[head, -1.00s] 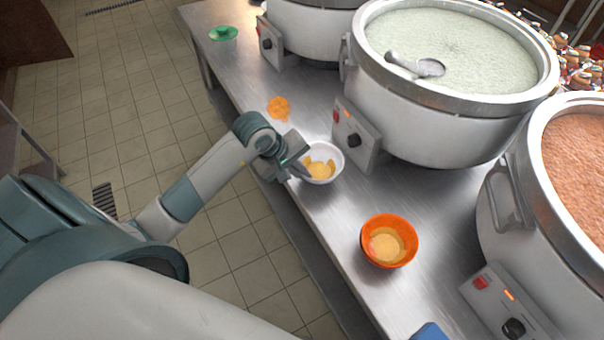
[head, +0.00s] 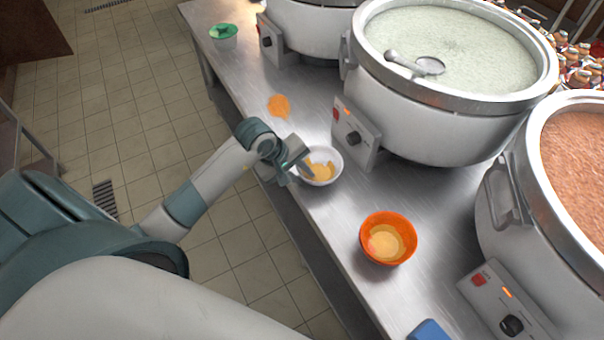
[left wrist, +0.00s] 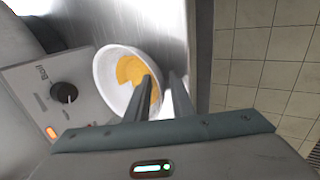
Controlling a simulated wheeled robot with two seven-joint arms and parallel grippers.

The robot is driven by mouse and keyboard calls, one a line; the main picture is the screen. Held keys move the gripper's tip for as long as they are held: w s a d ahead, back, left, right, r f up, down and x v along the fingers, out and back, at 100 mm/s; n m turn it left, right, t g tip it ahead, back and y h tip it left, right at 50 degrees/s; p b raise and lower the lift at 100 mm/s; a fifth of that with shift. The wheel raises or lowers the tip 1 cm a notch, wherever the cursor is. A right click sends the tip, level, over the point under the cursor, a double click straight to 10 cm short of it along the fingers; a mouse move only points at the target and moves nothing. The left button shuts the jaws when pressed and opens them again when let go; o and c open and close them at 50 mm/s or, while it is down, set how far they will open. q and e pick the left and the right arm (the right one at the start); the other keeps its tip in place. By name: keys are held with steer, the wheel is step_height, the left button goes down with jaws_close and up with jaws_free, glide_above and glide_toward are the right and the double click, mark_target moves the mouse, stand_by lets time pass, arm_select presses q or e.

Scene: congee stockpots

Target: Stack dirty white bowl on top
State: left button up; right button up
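The white bowl (head: 334,160), with yellow-orange residue inside, stands upright on the steel counter. My left gripper (head: 305,174) is at its near left rim. In the left wrist view, the white bowl (left wrist: 104,72) shows past my left gripper (left wrist: 162,92). One finger reaches over the bowl's inside and the other is outside it. A gap shows between the fingers, with the rim in it, so the gripper looks open. An orange bowl (head: 372,222) with pale yellow residue stands apart, nearer on the counter. My right gripper is not in view.
Large stockpots line the right side, including one with pale congee (head: 430,130) and one with reddish-brown contents (head: 580,160). A control box (head: 357,137) stands close beside the white bowl. A green and whitish item (head: 223,36) is at the counter's far end. An orange patch (head: 279,106) lies behind the bowl.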

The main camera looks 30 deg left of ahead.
arm_select(q)
steer(key=shift+r, duration=0.1)
steer(key=shift+r, duration=0.15)
steer(key=shift+s+a+r, duration=0.15)
steer(key=shift+r, duration=0.05)
steer(key=b+v, duration=0.2)
steer(key=v, duration=0.9)
steer(key=shift+b, duration=0.35)
steer(key=shift+o, duration=0.4)
steer(key=shift+r, duration=0.15)
